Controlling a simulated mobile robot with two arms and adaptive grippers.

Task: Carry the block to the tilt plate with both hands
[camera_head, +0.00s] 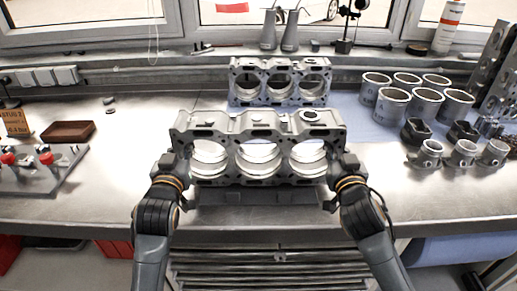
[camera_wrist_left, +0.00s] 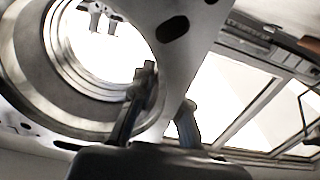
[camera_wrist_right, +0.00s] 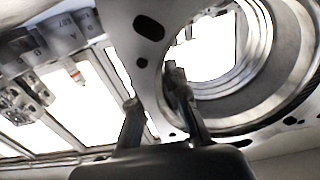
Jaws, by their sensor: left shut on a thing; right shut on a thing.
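The engine block (camera_head: 258,119), a grey metal casting with three round bores, is held level between my two grippers at the middle of the bench. It also fills much of the left wrist view (camera_wrist_left: 180,50) and the right wrist view (camera_wrist_right: 135,50). My left gripper (camera_head: 178,160) is shut on its left end wall, with one finger at the bore side and one outside. My right gripper (camera_head: 337,162) is shut on the right end wall in the same way. A dark grey flat piece (camera_head: 262,198) lies below the block, mostly hidden; I cannot tell whether it is the tilt plate.
A second three-bore block (camera_head: 280,82) stands behind, near the window sill. Several cylinder liners (camera_head: 391,105) and pistons (camera_head: 460,152) stand at the right. A brown tray (camera_head: 68,131) and a fixture with red knobs (camera_head: 44,158) are at the left. The bench between is clear.

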